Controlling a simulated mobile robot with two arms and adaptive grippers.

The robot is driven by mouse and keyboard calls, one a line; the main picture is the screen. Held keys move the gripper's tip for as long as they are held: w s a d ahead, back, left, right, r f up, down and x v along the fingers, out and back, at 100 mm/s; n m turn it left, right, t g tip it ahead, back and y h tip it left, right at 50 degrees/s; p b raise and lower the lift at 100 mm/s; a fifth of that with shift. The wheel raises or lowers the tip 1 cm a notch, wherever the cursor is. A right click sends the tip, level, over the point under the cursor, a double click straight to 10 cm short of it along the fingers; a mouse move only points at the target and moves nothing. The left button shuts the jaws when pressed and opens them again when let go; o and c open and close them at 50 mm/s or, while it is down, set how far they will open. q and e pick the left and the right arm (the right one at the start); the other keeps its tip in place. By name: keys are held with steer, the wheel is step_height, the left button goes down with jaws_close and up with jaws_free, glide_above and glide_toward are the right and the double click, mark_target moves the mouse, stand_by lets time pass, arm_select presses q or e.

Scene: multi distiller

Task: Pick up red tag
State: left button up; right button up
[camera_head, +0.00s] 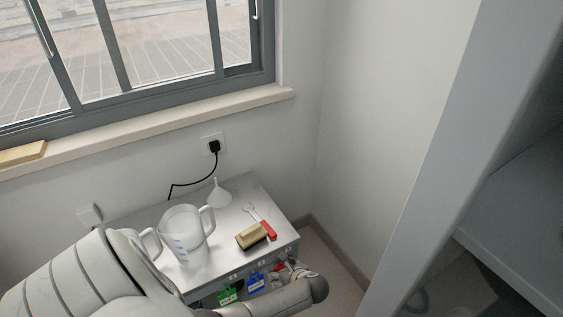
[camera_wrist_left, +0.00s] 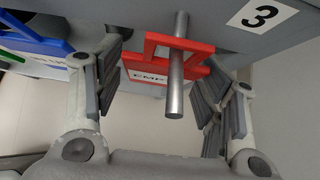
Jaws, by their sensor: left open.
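The red tag (camera_wrist_left: 190,47) hangs on a metal peg (camera_wrist_left: 176,85) in the left wrist view, with part of a printed label showing behind the peg. In the head view the red tag (camera_head: 279,267) is small and partly hidden by my left gripper (camera_head: 291,268). In the left wrist view my left gripper (camera_wrist_left: 165,90) is open, with one finger on each side of the tag and peg. I cannot tell whether a finger touches the tag. My right gripper is not in view.
A blue tag (camera_head: 256,281) and a green tag (camera_head: 227,295) hang left of the red one on the cabinet front. On the cabinet top (camera_head: 245,190) stand a measuring jug (camera_head: 185,240), a funnel (camera_head: 219,195), a brush (camera_head: 251,236) and a red-handled tool (camera_head: 268,229). A wall stands behind.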

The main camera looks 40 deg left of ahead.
arm_select(q)
steer(key=c, duration=0.6)
steer(key=shift+r, duration=0.1)
